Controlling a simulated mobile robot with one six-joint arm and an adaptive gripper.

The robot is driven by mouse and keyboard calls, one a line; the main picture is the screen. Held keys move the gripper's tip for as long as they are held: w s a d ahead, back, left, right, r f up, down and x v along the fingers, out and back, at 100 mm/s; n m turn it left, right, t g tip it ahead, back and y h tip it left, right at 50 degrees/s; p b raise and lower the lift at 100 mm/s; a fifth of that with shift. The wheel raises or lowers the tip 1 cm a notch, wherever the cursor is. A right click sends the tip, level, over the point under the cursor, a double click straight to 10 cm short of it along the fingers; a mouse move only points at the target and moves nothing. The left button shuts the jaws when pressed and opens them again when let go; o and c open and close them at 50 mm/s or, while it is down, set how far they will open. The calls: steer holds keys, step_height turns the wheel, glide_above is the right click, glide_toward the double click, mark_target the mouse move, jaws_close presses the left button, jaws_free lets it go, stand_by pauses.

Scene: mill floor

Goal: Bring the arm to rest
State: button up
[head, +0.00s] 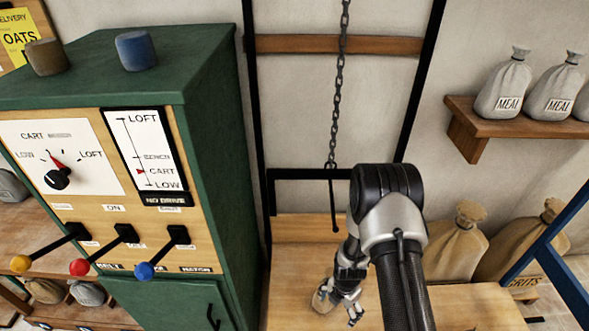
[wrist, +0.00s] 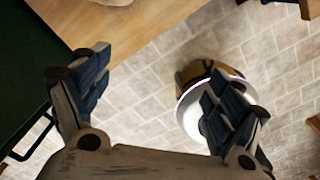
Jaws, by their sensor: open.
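My arm reaches down over a wooden surface in the head view, its black and silver links bent at the elbow. My gripper (head: 354,312) hangs low at its end, partly seen past the arm. In the wrist view my gripper (wrist: 158,64) has its two dark blue padded fingers wide apart with nothing between them. Paved floor lies beyond the fingers.
A green control cabinet (head: 220,190) with dials and levers stands close on the left. A chain (head: 343,80) hangs in a black frame behind the arm. Larger sacks (head: 455,245) stand at the right, below a shelf (head: 530,128) of meal sacks. A blue rail (head: 560,235) crosses the right edge.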

step_height(320, 180, up, 30)
steer(key=w+m+t, duration=0.2)
steer(key=w+m, duration=0.1)
steer(key=m, duration=0.8)
steer(key=s+r+m+t, duration=0.1)
steer(key=s+r+m, duration=0.7)
steer(key=r, duration=0.5)
steer(key=s+r+m, duration=0.2)
steer(key=s+m, duration=0.1)
steer(key=s, duration=0.4)
steer(key=s+r+m+t, duration=0.1)
steer(key=s+r+m, duration=0.2)
steer(key=s, duration=0.3)
steer(key=shift+s+r+m, duration=0.3)
steer(key=shift+s+m, duration=0.1)
steer(key=shift+m, duration=0.3)
